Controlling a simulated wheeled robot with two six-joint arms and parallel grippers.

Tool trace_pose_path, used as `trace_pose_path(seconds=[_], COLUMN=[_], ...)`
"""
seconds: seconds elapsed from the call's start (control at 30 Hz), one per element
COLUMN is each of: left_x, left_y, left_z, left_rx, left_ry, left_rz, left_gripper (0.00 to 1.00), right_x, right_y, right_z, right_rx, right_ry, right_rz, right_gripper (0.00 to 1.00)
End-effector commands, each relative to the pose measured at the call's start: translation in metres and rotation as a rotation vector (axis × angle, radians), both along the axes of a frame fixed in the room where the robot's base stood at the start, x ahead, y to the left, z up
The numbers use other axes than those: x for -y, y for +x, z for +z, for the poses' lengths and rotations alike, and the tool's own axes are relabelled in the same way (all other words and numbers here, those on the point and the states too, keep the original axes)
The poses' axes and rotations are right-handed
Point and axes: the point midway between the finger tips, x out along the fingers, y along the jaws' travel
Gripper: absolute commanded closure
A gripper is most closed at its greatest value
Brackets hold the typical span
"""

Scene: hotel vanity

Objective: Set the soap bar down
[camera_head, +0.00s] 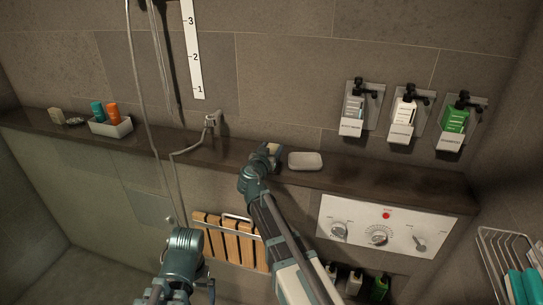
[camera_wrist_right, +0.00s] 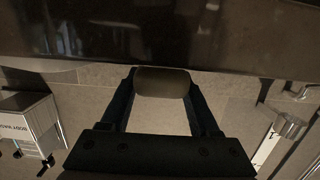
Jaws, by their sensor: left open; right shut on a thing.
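The tan soap bar (camera_head: 274,148) is between the fingers of my right gripper (camera_head: 268,153), over the dark stone ledge (camera_head: 220,150). In the right wrist view the soap bar (camera_wrist_right: 163,82) sits between the two dark fingertips of my right gripper (camera_wrist_right: 163,90). I cannot tell whether the bar touches the ledge. A white soap dish (camera_head: 305,161) lies on the ledge just right of the gripper, apart from the bar and with nothing in it. My left gripper (camera_head: 183,290) is low in the head view, open and away from the ledge.
A white tray (camera_head: 111,128) with teal and orange bottles stands on the ledge at left, beside small items (camera_head: 56,116). A shower hose (camera_head: 172,170) hangs across the ledge. Wall dispensers (camera_head: 404,115) are at right, above a control panel (camera_head: 380,229). A wooden folding seat (camera_head: 230,242) is below.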

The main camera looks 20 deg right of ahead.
Motion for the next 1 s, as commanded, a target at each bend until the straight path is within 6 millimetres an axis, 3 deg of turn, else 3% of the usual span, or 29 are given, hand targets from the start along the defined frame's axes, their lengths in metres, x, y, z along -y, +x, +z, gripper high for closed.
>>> trace_pose_path(seconds=[0.77,0.8,0.93,1.0], left_x=[0.0,0.0,0.0,0.0], left_y=[0.0,0.0,0.0,0.0], left_z=[-0.014,-0.014,-0.014,-0.014], left_rx=[0.0,0.0,0.0,0.0], left_ry=[0.0,0.0,0.0,0.0], left_rz=[0.0,0.0,0.0,0.0], left_gripper=[0.0,0.0,0.0,0.0], right_x=[0.0,0.0,0.0,0.0], right_y=[0.0,0.0,0.0,0.0], right_z=[-0.014,-0.014,-0.014,-0.014], right_rx=[0.0,0.0,0.0,0.0], right_ry=[0.0,0.0,0.0,0.0], right_rz=[0.0,0.0,0.0,0.0], right_gripper=[0.97,0.32,0.09,0.08])
